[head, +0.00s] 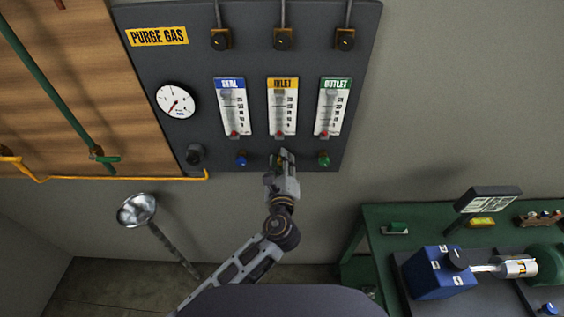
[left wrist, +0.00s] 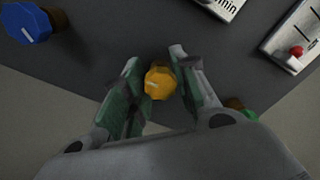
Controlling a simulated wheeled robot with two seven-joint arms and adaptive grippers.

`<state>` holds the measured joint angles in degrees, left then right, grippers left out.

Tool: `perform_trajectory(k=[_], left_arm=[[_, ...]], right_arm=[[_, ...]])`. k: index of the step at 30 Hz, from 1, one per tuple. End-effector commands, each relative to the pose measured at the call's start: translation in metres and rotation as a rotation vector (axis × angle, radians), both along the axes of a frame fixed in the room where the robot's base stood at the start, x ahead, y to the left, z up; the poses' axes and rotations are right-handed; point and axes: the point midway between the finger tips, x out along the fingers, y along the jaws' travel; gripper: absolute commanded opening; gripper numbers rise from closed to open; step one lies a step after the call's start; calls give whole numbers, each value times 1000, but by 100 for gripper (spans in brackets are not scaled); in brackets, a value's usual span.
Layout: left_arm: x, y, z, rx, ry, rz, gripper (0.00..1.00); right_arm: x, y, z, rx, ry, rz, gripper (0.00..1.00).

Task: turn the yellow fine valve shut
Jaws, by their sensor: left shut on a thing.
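The yellow fine valve (left wrist: 159,83) is a small knob with a pale pointer line, on the dark purge gas panel (head: 190,60). My left gripper (left wrist: 158,86) reaches up to it from below, its green-padded fingers on either side of the knob and shut on it. In the head view my left gripper (head: 284,160) stands under the yellow-labelled inlet flow meter (head: 282,106) and hides most of the knob. My right gripper is not in view.
A blue knob (head: 241,159) and a green knob (head: 323,159) flank the gripper closely. A black knob (head: 194,154) and a gauge (head: 176,101) are farther left. A green bench (head: 375,222) with equipment stands at lower right.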

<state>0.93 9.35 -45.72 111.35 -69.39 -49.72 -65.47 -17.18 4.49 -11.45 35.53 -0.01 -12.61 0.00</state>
Motion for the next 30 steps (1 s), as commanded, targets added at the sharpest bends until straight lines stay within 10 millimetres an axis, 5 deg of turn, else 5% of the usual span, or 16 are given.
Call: perform_trajectory(k=[11, 12, 17, 30], left_arm=[[-1, -1, -3, 8, 6, -2, 5], [-1, -1, -3, 8, 6, -2, 30], [-1, -1, -3, 7, 4, -1, 50], [-2, 0, -1, 7, 2, -1, 51]], right_arm=[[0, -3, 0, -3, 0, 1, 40], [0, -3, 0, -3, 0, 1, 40], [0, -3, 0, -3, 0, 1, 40], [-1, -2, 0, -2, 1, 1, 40]])
